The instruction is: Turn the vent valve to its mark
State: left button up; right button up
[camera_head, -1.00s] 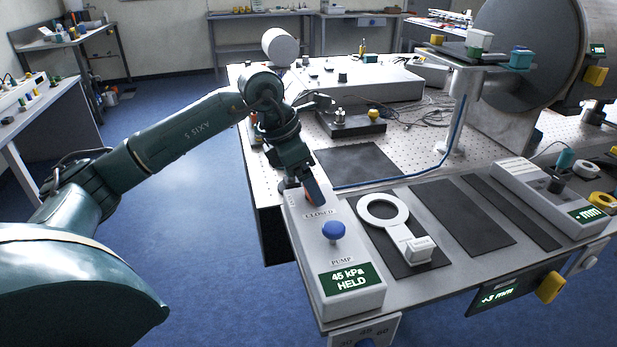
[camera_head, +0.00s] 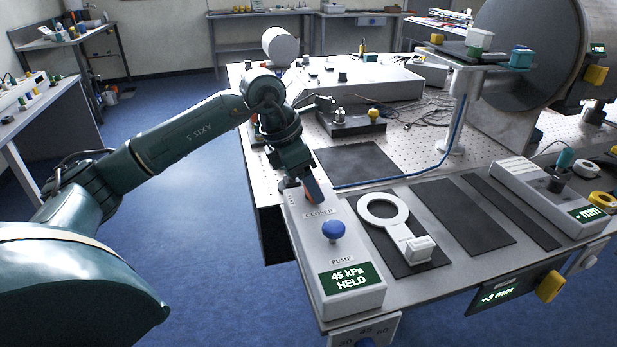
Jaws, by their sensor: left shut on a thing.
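The grey pump box (camera_head: 362,297) stands at the front left of the table, with a blue knob (camera_head: 333,230) and a green display reading "45 kPa HELD". The vent valve is at the far end of this box, by the "CLOSED" label (camera_head: 319,212). It is mostly hidden by my left gripper (camera_head: 312,192), which points down there and is shut on it. My right gripper is not in view.
A white ring-shaped tool (camera_head: 384,209) lies on a dark mat right of the box. A post with a small platform (camera_head: 462,110) and a blue cable stand behind. A grey instrument box (camera_head: 545,195) is at the right. Other dark mats are bare.

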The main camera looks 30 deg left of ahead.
pick_arm(q)
jog(key=m+g+h, duration=0.1)
jog(key=m, duration=0.3)
jog(key=shift+w+a, duration=0.1)
jog(key=m+g, duration=0.1)
jog(key=m, duration=0.1)
jog(key=m+g, duration=0.1)
jog(key=m, duration=0.1)
jog(key=shift+w+r+m+h, duration=0.1)
jog(key=shift+w+m+h, duration=0.05)
jog(key=shift+m+h, duration=0.2)
jog(key=m+g, duration=0.2)
jog(key=m, duration=0.3)
jog(key=shift+w, duration=0.1)
jog(key=m+g+y, duration=0.1)
jog(key=m, duration=0.2)
jog(key=shift+w+m+b, duration=0.1)
jog(key=shift+m+b, duration=0.25)
jog(key=shift+m, duration=0.3)
jog(key=o, duration=1)
